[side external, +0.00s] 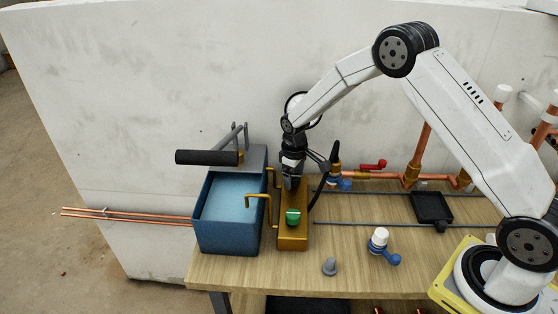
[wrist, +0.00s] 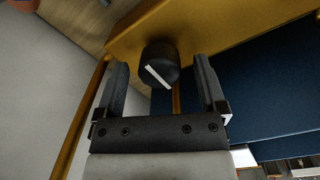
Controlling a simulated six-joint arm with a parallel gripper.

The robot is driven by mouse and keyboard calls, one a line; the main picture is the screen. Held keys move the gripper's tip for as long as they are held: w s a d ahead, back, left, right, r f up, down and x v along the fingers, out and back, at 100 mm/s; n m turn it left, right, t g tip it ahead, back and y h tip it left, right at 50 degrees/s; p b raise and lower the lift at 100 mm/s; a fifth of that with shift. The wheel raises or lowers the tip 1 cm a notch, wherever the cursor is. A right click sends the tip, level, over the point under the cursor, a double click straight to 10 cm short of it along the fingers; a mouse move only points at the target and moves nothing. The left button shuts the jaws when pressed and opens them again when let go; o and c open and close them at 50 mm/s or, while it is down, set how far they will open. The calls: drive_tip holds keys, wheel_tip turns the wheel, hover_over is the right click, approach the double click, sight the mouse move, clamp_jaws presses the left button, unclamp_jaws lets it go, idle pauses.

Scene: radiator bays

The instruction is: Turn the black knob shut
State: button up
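The black knob (wrist: 160,58) is a round cap with a white pointer line on its face, running from upper left to lower right in the wrist view. It sits on a brass-coloured block (wrist: 225,30), which also shows in the side view (side external: 292,242). My gripper (wrist: 160,62) is open, with one finger on each side of the knob and a visible gap to each. In the side view my gripper (side external: 292,182) points down over the back part of the block and hides the black knob there.
A green knob (side external: 293,217) is on the block's front part. A blue tank (side external: 228,236) with a black-handled lever (side external: 207,157) stands at left. Brass pipes (side external: 258,197) join the tank and block. A grey peg (side external: 330,267) and blue-handled valve (side external: 383,248) are at front right.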

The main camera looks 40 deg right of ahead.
sight(296, 179)
drive_tip(key=shift+a+r, duration=0.1)
drive_tip(key=shift+r, duration=3.8)
drive_tip(key=shift+s, duration=0.1)
drive_tip(key=shift+s+a+r, duration=0.15)
drive_tip(key=shift+s+r, duration=0.25)
drive_tip(key=shift+s, duration=0.2)
drive_tip(key=s+a+r+m+t, duration=0.1)
drive_tip(key=s, duration=1)
drive_tip(key=s+a+r+m+t, duration=0.1)
drive_tip(key=s+r+m, duration=0.1)
drive_tip(key=s, duration=0.9)
drive_tip(key=shift+a+r, duration=0.2)
drive_tip(key=shift+a, duration=0.15)
